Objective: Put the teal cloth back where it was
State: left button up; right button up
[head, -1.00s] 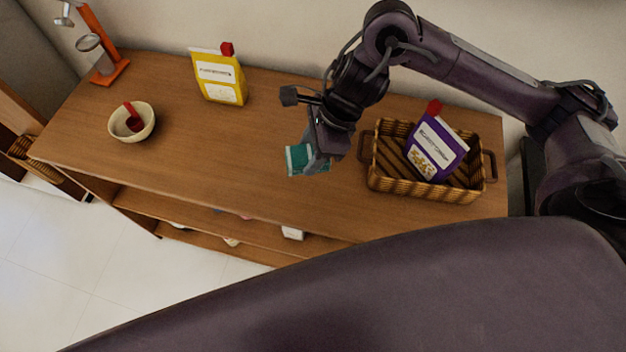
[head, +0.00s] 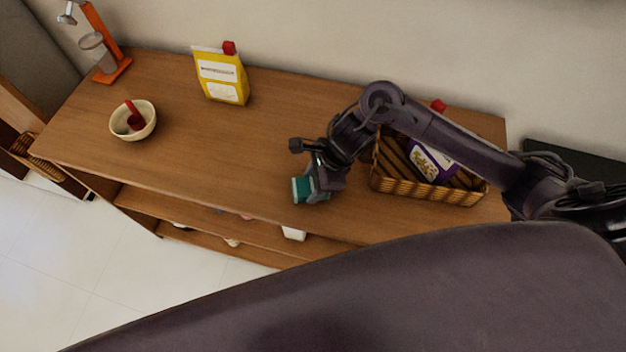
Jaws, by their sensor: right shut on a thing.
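The teal cloth (head: 301,190) is a small folded piece near the front edge of the wooden counter, left of the wicker basket. My right gripper (head: 314,186) is shut on it, and the fingers hide part of the cloth. I cannot tell whether the cloth touches the counter top or is held just above it. My left gripper is not in view.
The wicker basket (head: 428,191) holds a purple packet (head: 430,161), partly hidden by my right arm. A yellow packet (head: 222,78), a cream bowl (head: 147,112) with a red scoop and an orange stand (head: 114,68) are further left. The counter's middle (head: 235,135) is clear.

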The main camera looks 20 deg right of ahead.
jog(key=shift+f+b, duration=0.2)
jog(key=shift+b, duration=0.1)
jog(key=o, duration=0.9)
jog(key=shift+o, duration=0.2)
jog(key=shift+r, duration=0.1)
jog(key=shift+r+p, duration=0.2)
jog(key=shift+p, duration=0.15)
jog(key=shift+d+r, duration=0.15)
jog(key=shift+r, duration=0.1)
jog(key=b+v, duration=0.1)
jog(key=v, duration=1)
jog(key=shift+r, duration=0.15)
